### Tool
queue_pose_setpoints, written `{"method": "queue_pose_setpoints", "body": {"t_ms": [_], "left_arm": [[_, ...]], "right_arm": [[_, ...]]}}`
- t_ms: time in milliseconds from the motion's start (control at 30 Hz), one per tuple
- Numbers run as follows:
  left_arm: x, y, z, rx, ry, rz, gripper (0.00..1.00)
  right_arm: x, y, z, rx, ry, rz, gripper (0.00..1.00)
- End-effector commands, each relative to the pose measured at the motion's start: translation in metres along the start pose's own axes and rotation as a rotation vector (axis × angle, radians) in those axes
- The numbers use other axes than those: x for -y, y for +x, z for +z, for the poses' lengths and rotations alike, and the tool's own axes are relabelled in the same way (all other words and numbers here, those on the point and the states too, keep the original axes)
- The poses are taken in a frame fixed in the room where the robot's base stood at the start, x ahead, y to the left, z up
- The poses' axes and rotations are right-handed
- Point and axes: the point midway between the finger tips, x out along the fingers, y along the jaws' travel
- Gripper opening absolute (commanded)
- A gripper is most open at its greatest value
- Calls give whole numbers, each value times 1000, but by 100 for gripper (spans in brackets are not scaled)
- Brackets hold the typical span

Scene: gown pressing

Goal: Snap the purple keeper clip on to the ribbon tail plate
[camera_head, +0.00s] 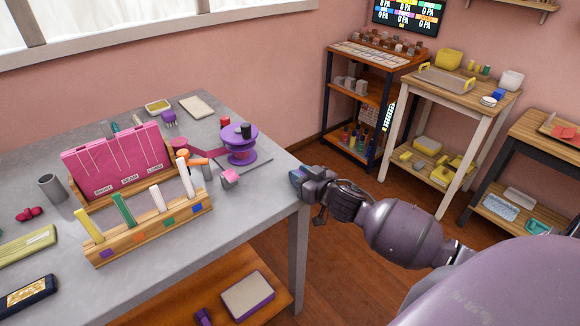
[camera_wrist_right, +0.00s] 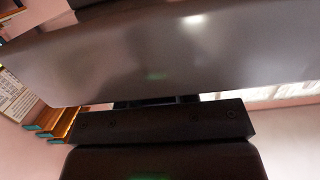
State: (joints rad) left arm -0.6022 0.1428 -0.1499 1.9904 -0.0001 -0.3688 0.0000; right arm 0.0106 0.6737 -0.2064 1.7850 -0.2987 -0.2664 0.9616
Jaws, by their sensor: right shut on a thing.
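My right gripper (camera_head: 299,177) is beyond the right edge of the grey table, in the head view. It is shut on a small blue-purple piece (camera_head: 294,175); the fingers cover much of it, and I cannot tell its shape or be sure that it is the keeper clip. A purple spool (camera_head: 240,145) stands on the table to the left, with magenta ribbon (camera_head: 208,151) running left from it. I cannot make out the ribbon tail plate for certain. My left gripper is out of view.
A wooden rack (camera_head: 150,231) with coloured upright strips and a pink board (camera_head: 115,160) fill the table's middle. A thin dark rod (camera_head: 255,163) lies by the spool. Shelving (camera_head: 374,62) and a side table (camera_head: 468,88) stand at the back right. The right wrist view is mostly dark surfaces.

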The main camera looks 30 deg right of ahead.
Motion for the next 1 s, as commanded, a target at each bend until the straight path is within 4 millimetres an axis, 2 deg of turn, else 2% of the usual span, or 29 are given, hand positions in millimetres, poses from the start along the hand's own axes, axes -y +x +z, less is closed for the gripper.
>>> {"method": "queue_pose_setpoints", "body": {"t_ms": [167,367,433,600,967,1000], "left_arm": [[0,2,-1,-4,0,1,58],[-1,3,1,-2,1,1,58],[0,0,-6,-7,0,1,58],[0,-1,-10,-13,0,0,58],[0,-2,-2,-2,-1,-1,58],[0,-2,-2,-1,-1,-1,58]], "right_arm": [[0,11,-2,-1,-1,0,5],[0,36,-6,-1,-3,0,5],[0,40,-10,-2,0,1,5],[0,44,-10,0,0,1,5],[0,44,-4,1,-1,0,5],[0,44,-4,1,-1,0,28]]}}
